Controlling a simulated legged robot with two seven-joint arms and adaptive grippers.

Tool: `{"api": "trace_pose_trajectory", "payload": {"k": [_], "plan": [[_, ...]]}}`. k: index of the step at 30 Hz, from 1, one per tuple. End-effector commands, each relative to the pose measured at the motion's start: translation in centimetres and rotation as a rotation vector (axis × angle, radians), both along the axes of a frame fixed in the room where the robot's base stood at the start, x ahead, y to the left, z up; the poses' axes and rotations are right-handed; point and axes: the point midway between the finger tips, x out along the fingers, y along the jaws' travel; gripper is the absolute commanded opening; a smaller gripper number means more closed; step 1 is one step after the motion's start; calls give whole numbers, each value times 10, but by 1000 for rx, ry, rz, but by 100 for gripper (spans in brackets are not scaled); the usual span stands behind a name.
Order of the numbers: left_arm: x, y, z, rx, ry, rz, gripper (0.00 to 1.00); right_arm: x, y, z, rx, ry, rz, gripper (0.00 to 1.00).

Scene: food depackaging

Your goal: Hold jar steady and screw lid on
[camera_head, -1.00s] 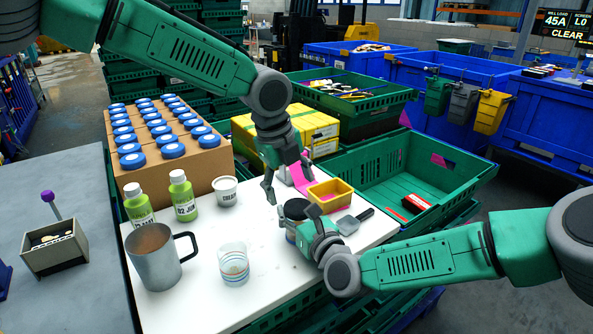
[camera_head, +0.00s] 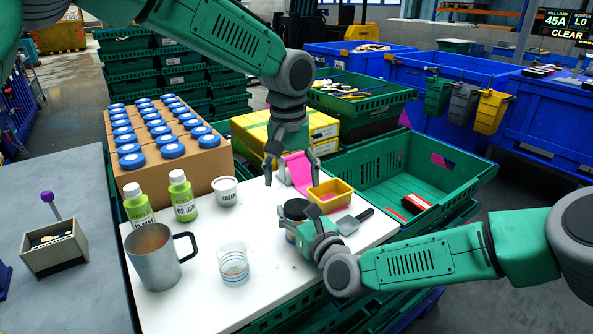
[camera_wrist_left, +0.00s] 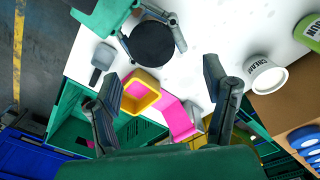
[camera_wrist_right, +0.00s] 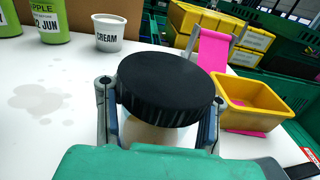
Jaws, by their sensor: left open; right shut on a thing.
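The jar stands on the white board and my right gripper (camera_wrist_right: 160,115) is shut around its body, a finger on each side. The jar (camera_wrist_right: 160,137) is pale, mostly hidden by the gripper and lid. The black ribbed lid (camera_wrist_right: 167,88) sits on top of the jar; whether it is threaded tight cannot be told. The lid also shows from above in the left wrist view (camera_wrist_left: 152,44) and small in the head view (camera_head: 296,208). My left gripper (camera_head: 291,179) is open and empty, fingers pointing down, above and behind the lid, apart from it.
A yellow tub (camera_head: 331,196) and a pink strip on a holder (camera_head: 299,172) stand close behind the jar. A grey scraper (camera_head: 354,222) lies right. A cream tub (camera_head: 225,190), bottles, metal mug (camera_head: 155,257) and glass (camera_head: 233,263) stand left. Some front board space is clear.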

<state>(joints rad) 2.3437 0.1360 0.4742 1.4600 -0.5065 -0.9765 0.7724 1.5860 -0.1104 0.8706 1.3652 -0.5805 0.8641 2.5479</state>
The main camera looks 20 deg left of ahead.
Motion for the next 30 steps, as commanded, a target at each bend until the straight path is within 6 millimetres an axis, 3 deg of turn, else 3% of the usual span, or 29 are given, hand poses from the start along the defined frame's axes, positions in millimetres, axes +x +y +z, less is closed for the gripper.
{"api": "trace_pose_trajectory", "payload": {"k": [6,13,19,30], "plan": [[0,-4,8,-4,31,517,69,0,-2,-5,-8,6,-1,0],[0,-8,14,-5,51,918,69,-1,-1,-5,-8,6,0,0],[0,-10,16,-5,56,1054,69,-1,-1,-5,-8,6,0,0],[0,-10,15,-5,57,1065,69,-1,-1,-5,-8,6,0,0]]}}
